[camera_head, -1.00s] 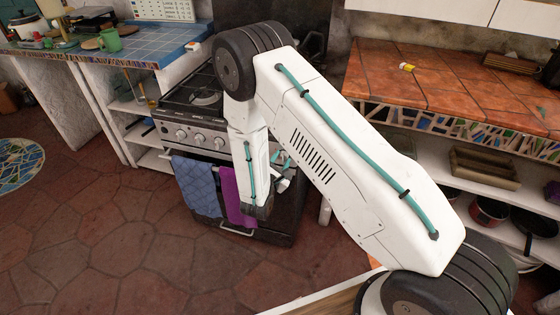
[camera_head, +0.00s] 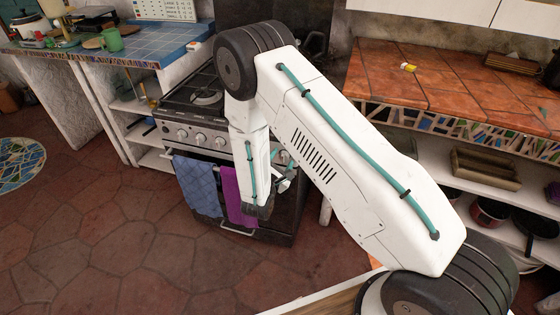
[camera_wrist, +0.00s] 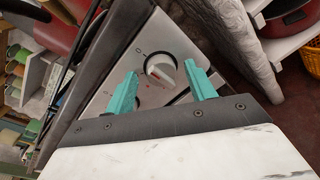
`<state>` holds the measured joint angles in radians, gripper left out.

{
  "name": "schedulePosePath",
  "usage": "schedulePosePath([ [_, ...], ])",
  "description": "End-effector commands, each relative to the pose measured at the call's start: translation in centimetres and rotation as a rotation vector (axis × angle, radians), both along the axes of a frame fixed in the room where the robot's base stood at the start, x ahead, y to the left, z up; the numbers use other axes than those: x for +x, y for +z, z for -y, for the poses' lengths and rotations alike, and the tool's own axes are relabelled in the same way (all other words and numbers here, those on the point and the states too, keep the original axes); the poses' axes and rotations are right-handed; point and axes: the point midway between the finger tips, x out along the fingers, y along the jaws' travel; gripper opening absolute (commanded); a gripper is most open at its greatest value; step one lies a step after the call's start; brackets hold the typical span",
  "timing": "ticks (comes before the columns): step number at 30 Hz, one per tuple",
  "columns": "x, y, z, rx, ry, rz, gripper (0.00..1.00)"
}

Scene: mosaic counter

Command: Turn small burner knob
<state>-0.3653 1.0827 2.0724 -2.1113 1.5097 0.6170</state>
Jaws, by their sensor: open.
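The stove (camera_head: 205,125) stands in the middle of the head view, with several white knobs on its front panel. In the wrist view one white knob (camera_wrist: 161,70) sits on the pale panel (camera_wrist: 133,58), between the two teal fingers of my gripper (camera_wrist: 164,92). The fingers are apart, one on each side of the knob, with gaps visible. I cannot tell how near the fingertips are to the panel. In the head view my gripper (camera_head: 286,172) is at the right end of the knob row, partly hidden by my arm.
A blue towel (camera_head: 198,186) and a purple towel (camera_head: 238,195) hang on the oven handle below the knobs. The blue-tiled counter (camera_head: 150,42) is left of the stove and the orange-tiled counter (camera_head: 430,95) is right. The floor in front is clear.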

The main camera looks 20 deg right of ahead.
Motion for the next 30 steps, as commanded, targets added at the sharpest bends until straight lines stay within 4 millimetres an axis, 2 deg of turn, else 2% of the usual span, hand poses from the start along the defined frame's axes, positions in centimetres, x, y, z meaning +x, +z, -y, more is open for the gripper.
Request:
schedulePosePath([
  [5,-0.7,0.1,-0.7,-0.001,0.001,-0.001,0.55],
  [12,-3.9,0.3,-3.3,0.000,0.005,-0.002,0.55],
  [18,-5.7,0.5,-4.8,-0.001,0.004,-0.002,0.55],
  [30,-6.0,0.5,-5.0,0.000,0.003,0.000,0.55],
])
